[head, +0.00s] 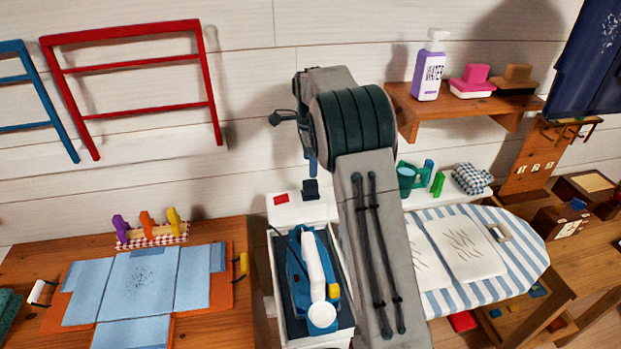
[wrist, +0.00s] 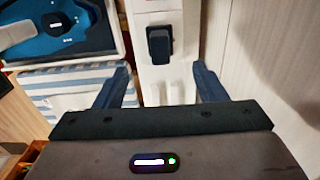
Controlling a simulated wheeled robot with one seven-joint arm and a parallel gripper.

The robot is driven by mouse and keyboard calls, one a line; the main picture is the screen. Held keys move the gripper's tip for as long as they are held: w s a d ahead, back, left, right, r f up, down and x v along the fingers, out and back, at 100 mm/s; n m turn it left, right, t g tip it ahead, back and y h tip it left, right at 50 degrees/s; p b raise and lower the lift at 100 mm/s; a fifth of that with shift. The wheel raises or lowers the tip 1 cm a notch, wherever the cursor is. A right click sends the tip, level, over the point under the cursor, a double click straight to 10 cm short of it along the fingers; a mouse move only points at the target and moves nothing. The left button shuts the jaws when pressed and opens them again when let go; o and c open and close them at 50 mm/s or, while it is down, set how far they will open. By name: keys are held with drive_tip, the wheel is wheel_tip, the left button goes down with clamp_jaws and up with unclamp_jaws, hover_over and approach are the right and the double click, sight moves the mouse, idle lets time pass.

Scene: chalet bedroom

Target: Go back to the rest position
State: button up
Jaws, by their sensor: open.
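My arm rises through the middle of the head view, folded at its dark ribbed joint. In the head view my gripper is mostly hidden behind the arm. In the wrist view my gripper (wrist: 163,88) shows two dark blue fingers spread wide apart with nothing between them. Beyond the fingers is a white surface with a dark block-like fitting (wrist: 159,45). A blue and white iron (head: 314,280) stands on its rest beside the ironing board, left of my arm. Part of the iron's blue body also shows at the wrist view's upper left (wrist: 62,22).
A striped ironing board (head: 525,262) bears a pale cloth, right of my arm. A wooden table (head: 215,325) with a folded blue garment (head: 140,283) is at left. A red rack (head: 135,67) hangs on the wall.

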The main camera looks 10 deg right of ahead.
drive_tip(key=s+r+n+t, duration=0.1)
drive_tip(key=s+r+n, duration=0.45)
drive_tip(key=s, duration=0.45)
drive_tip(key=s+r+n+t, duration=0.1)
drive_tip(key=s+r+n, duration=0.4)
drive_tip(key=s, duration=0.5)
drive_tip(key=s+f+n, duration=0.2)
drive_tip(key=s+n, duration=0.2)
drive_tip(key=s, duration=0.4)
drive_tip(key=s+f+n+t, duration=0.1)
drive_tip(key=s+f+n, duration=0.1)
drive_tip(key=s, duration=0.7)
drive_tip(key=shift+f+n, duration=0.35)
drive_tip(key=shift+n, duration=0.5)
drive_tip(key=shift+s, duration=0.1)
